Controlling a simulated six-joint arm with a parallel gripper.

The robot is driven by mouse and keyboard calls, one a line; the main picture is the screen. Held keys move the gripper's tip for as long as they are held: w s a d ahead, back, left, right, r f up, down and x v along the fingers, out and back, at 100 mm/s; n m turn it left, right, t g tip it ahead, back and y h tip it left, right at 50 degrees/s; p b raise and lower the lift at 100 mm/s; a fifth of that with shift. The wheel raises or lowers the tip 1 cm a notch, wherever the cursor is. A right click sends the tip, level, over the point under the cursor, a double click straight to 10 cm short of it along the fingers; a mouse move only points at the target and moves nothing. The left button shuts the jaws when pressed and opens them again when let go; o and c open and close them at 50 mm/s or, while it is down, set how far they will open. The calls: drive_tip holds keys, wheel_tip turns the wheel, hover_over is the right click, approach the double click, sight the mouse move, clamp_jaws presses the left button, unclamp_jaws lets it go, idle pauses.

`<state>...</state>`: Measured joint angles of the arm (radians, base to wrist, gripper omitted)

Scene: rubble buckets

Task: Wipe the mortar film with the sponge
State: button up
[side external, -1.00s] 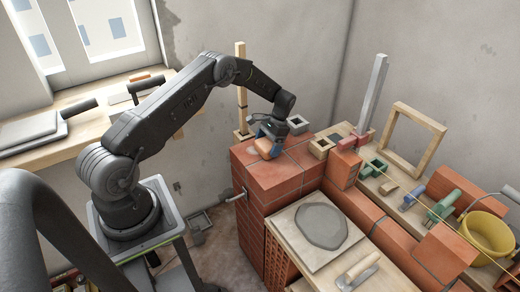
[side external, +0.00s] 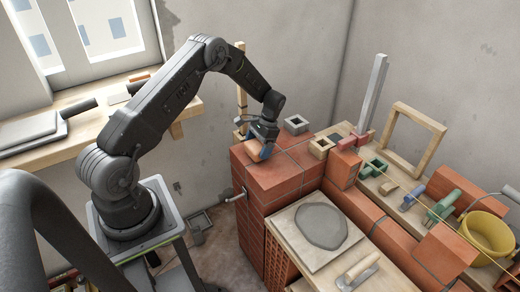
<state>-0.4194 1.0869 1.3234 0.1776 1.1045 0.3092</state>
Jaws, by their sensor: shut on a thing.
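My gripper (side external: 262,135) is at the top left of the brick wall (side external: 282,172), near its back left edge. It is shut on an orange-tan sponge (side external: 256,151), which sits low against the top bricks. I cannot tell whether the sponge touches the brick surface. The mortar film is not clearly distinguishable at this size; grey joint lines show on the top of the wall.
A board with a grey mortar patch (side external: 321,226) lies in front of the wall, with a trowel (side external: 358,270) beside it. Small hollow blocks (side external: 296,124) stand behind. A yellow bucket (side external: 485,236) and a wooden frame (side external: 413,138) are at the right.

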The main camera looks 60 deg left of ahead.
drive_tip(key=shift+s, duration=0.1)
drive_tip(key=shift+r, duration=2.05)
drive_tip(key=shift+w, duration=0.45)
drive_tip(key=w+r, duration=0.2)
drive_tip(key=w, duration=0.4)
drive_tip(key=shift+w+r, duration=0.4)
wheel_tip(320, 180, down, 7)
drive_tip(key=shift+s+f, duration=0.1)
drive_tip(key=shift+s, duration=3.75)
